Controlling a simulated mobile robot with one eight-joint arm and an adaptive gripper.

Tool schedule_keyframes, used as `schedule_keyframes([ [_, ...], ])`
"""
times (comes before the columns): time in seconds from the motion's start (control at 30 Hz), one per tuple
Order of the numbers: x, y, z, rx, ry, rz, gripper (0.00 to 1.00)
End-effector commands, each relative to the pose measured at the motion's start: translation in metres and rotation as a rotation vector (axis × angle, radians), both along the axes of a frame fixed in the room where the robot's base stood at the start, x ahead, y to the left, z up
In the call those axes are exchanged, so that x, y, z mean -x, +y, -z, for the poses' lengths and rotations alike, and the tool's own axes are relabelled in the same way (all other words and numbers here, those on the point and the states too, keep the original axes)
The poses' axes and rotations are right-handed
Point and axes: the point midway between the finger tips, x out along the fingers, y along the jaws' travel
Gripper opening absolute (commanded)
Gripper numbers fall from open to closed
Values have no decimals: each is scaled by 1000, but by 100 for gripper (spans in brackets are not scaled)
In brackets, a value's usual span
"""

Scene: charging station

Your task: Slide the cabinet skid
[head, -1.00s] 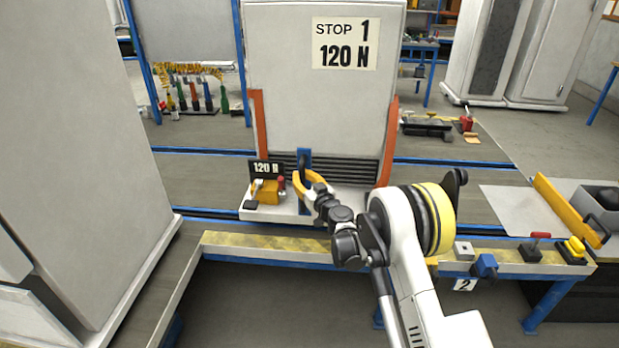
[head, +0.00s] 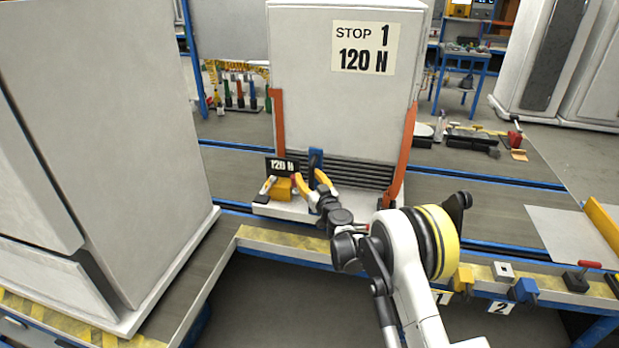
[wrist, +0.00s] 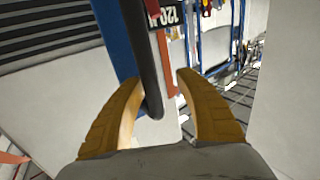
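The cabinet (head: 330,85) stands upright on its white skid base (head: 378,213), between orange corner braces, on the rail track. A blue upright post (head: 316,163) at the skid's front carries a dark handle bar, which shows clearly in the wrist view (wrist: 150,60). My gripper (head: 310,178) is open at the front of the post. In the wrist view its two yellow fingers (wrist: 158,76) are spread, with the dark bar between or just beyond their tips. I see a gap beside the right finger; contact with the left one cannot be told.
A yellow device (head: 280,188) and a black 120 N plate (head: 281,166) sit on the skid left of the post. A striped bench edge (head: 285,243) runs in front. A large grey cabinet (head: 120,130) fills the left.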

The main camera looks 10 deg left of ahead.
Motion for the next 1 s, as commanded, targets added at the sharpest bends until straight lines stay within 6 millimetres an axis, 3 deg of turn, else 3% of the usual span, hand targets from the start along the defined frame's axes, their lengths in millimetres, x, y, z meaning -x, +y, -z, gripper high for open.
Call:
schedule_keyframes([
  [0.27,7,-8,0,0,0,4,41],
  [0.7,85,-54,0,-1,1,2,41],
  [1.0,102,-63,0,-1,1,-1,41],
])
